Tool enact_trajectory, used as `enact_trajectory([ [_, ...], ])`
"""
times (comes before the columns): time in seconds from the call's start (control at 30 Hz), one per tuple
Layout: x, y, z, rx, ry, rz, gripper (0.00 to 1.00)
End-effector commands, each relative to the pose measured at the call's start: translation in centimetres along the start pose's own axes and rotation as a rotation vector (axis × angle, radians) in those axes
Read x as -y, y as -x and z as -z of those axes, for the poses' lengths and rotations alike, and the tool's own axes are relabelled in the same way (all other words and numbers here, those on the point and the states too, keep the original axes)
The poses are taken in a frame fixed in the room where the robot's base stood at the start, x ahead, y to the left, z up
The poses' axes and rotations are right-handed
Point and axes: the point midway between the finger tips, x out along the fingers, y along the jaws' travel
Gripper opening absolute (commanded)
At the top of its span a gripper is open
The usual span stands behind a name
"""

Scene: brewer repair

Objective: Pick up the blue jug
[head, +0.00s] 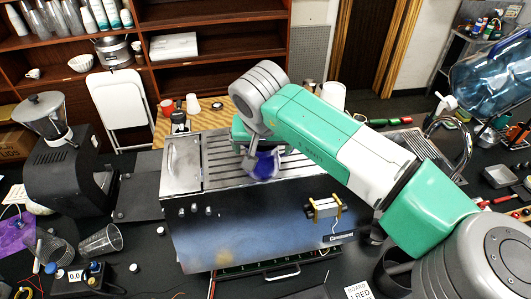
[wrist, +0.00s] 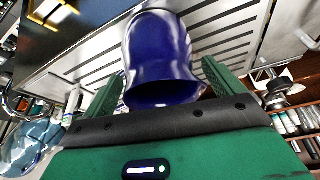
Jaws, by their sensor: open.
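The blue jug (head: 264,166) stands on the slatted top of the steel brewer (head: 260,225), partly hidden by my arm in the head view. In the wrist view the glossy blue jug (wrist: 160,55) fills the upper middle, its open mouth toward the camera. My gripper (wrist: 160,85) is open, with one green finger on each side of the jug. A gap shows between the jug and the right finger; contact on the left is hard to tell. In the head view my gripper (head: 252,152) is at the jug, its fingers mostly hidden.
A black grinder (head: 65,165) stands left of the brewer. Clear cups (head: 100,241) and a small scale (head: 80,277) lie at the front left. A curved tap (head: 465,140) and a large water bottle (head: 490,78) are at right. The slats left of the jug are clear.

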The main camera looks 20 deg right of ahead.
Motion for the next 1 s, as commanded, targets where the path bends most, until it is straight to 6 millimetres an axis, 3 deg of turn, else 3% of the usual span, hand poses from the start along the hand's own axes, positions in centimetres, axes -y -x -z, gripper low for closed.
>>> enact_trajectory([
  [0.23,0.0,-0.2,0.0,-0.001,0.000,0.001,0.91],
  [0.5,0.0,-0.2,0.0,-0.001,0.000,0.001,0.38],
  [0.8,0.0,0.1,0.2,-0.003,0.000,0.001,0.37],
  [1.0,0.1,2.2,1.1,-0.006,0.000,0.000,0.37],
])
